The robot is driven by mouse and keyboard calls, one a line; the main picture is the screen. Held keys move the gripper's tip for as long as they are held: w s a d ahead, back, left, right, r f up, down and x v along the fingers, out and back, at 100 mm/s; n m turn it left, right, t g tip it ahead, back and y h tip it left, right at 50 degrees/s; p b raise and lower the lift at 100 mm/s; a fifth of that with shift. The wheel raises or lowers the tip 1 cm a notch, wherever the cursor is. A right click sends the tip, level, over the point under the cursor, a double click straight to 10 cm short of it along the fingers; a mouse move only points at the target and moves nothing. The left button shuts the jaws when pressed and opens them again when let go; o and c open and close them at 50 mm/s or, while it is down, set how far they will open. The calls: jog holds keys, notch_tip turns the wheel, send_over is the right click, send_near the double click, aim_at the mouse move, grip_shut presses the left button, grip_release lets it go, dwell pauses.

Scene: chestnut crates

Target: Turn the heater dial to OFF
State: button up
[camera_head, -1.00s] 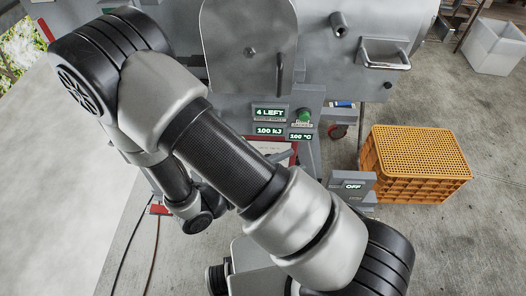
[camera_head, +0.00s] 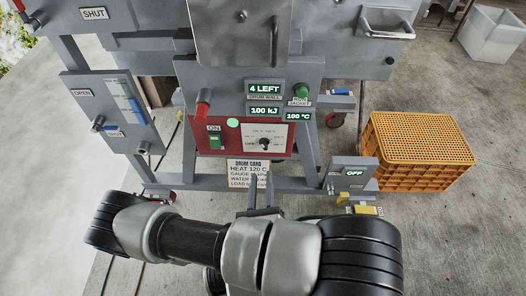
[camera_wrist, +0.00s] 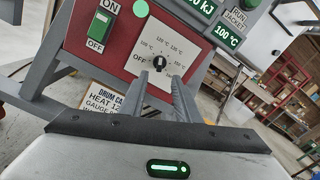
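The heater dial (camera_head: 264,143) is a small dark knob on a white plate with temperature marks, set in a red panel. It also shows in the wrist view (camera_wrist: 159,62), with the OFF mark at its left and °C marks around the top and right. Its exact pointer direction is too small to tell. My gripper (camera_head: 263,182) is below and in front of the dial, apart from it. In the wrist view, its two fingers (camera_wrist: 160,82) stand apart with nothing between them, and the dial appears just beyond the tips.
A green ON/OFF switch (camera_head: 214,142) sits left of the dial. Displays above read 4 LEFT, 100 kJ and 100 °C. A drum card (camera_head: 240,171) hangs below. An orange crate (camera_head: 418,150) stands right.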

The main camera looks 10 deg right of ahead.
aim_at(263, 146)
jog(key=b+x, duration=0.1)
jog(key=x, duration=1.1)
jog(key=shift+b, duration=0.4)
jog(key=shift+c, duration=0.2)
grip_shut()
